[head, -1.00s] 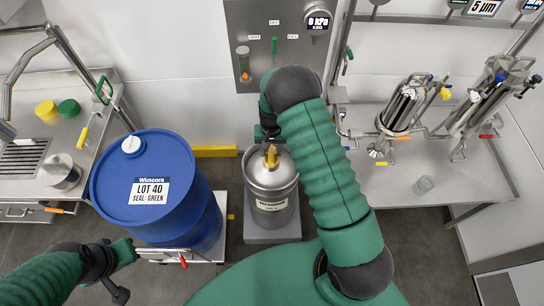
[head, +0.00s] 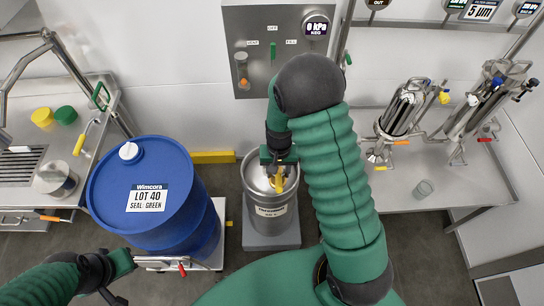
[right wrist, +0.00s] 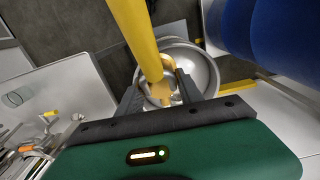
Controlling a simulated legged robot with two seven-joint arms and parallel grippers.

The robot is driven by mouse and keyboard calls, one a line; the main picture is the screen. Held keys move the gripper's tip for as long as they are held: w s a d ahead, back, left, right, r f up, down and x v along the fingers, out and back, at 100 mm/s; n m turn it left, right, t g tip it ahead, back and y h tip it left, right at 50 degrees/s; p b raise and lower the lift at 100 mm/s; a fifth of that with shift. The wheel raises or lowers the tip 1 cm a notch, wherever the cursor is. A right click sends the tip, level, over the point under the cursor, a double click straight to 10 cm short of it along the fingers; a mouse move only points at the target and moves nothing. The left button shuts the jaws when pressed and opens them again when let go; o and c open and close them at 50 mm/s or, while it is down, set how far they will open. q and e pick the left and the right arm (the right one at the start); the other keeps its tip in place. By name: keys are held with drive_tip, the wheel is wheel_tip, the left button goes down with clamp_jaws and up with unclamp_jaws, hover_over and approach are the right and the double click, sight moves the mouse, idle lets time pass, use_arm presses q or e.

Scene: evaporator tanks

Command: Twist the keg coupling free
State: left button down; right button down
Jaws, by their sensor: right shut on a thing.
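The steel keg (head: 268,215) stands upright on a grey base, in the middle of the head view. The keg coupling, with its yellow handle (head: 280,184), sits on the keg's top. My right gripper (head: 277,160) reaches down over the keg and hides part of the coupling. In the right wrist view its two dark fingers (right wrist: 159,96) are on either side of the coupling (right wrist: 158,92), shut on it. The long yellow handle (right wrist: 137,38) rises between them toward the top edge. My left gripper (head: 124,262) is beside the blue drum, its jaws unclear.
A blue drum (head: 140,190) stands left of the keg on a low platform. A grey wall panel (head: 262,65) with a green lever and a gauge reading 0 kPa is behind. A steel bench (head: 440,180) with filter housings is at right, another bench at left.

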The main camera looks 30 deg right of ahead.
drive_tip(key=s+d+n+b, duration=0.1)
drive_tip(key=s+d+n, duration=0.1)
drive_tip(key=s, duration=0.5)
drive_tip(key=shift+s+d+r+n, duration=0.25)
drive_tip(key=shift+r+n, duration=0.1)
drive_tip(key=shift+n, duration=0.45)
drive_tip(key=shift+w, duration=0.1)
drive_tip(key=d+n, duration=0.2)
drive_tip(key=d, duration=0.1)
drive_tip(key=d+n, duration=0.1)
drive_tip(key=shift+w+d+p, duration=0.35)
